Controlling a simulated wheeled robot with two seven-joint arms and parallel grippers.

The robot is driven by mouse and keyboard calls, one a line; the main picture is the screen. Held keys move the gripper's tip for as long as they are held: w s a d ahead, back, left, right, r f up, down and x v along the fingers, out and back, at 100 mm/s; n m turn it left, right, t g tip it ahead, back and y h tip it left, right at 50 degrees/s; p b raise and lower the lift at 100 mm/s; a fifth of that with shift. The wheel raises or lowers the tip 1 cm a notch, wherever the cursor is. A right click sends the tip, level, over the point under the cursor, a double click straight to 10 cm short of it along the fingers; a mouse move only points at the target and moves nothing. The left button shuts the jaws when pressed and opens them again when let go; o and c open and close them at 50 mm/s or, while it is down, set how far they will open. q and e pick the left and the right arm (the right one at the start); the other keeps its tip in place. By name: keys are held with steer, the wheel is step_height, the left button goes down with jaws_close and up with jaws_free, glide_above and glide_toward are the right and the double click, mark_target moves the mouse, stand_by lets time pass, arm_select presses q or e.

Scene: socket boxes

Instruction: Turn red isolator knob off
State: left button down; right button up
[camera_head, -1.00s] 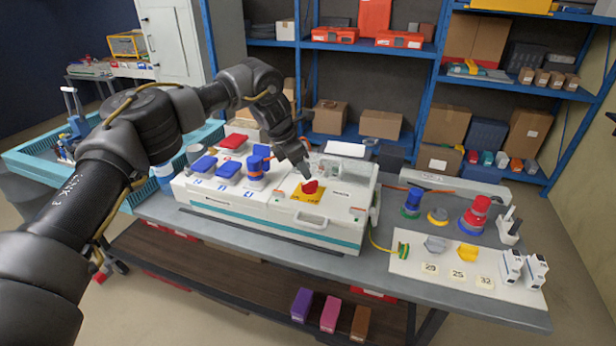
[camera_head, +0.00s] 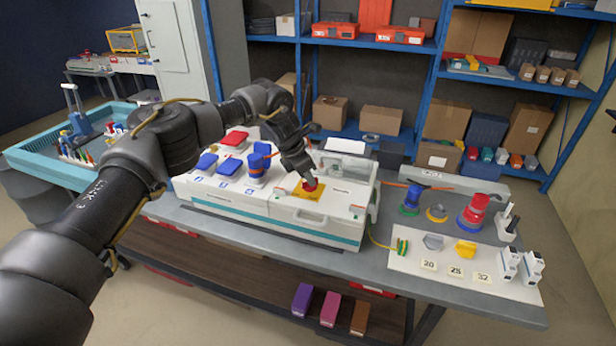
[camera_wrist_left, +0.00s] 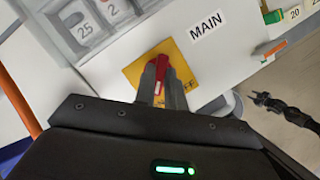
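The red isolator knob (camera_head: 311,186) sits on a yellow plate (camera_head: 300,193) on top of the white socket box (camera_head: 280,228). My left gripper (camera_head: 309,180) comes down onto the knob from above. In the left wrist view the red knob (camera_wrist_left: 161,62) shows between the two fingers of the left gripper (camera_wrist_left: 162,75), which sit close along its sides. The fingers hide part of the knob and of the plate's lettering. A "MAIN" label (camera_wrist_left: 206,27) is beside the plate. What looks like my right gripper (camera_wrist_left: 265,100) shows small in the left wrist view, over the floor.
Right of the box, a white mat (camera_head: 410,262) holds coloured connectors and number cards. Blue shelves (camera_head: 430,70) stand behind.

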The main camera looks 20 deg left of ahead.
arm_select(q)
steer(key=shift+n, duration=0.4)
steer(key=n, duration=0.2)
steer(key=n+t+y, duration=0.1)
steer(key=n, duration=0.1)
steer(key=shift+s+d+r+y, duration=0.1)
steer(key=shift+d+y, duration=0.05)
steer(key=shift+y, duration=0.15)
steer(key=n+p, duration=0.1)
steer(key=n, duration=0.1)
steer(key=n+y+p, duration=0.1)
steer(key=n, duration=0.1)
steer(key=shift+d+t+y, duration=0.15)
steer(key=shift+t+y, duration=0.15)
steer(key=n+y, duration=0.1)
steer(key=n, duration=0.1)
steer(key=n+p, duration=0.1)
steer(key=n, duration=0.2)
steer(key=shift+d+y, duration=0.15)
steer(key=shift+y, duration=0.25)
steer(key=n+g+y, duration=0.1)
steer(key=n, duration=0.3)
steer(key=shift+p, duration=0.4)
steer(key=c, duration=1.5)
jaws_free()
steer(key=shift+o, duration=0.2)
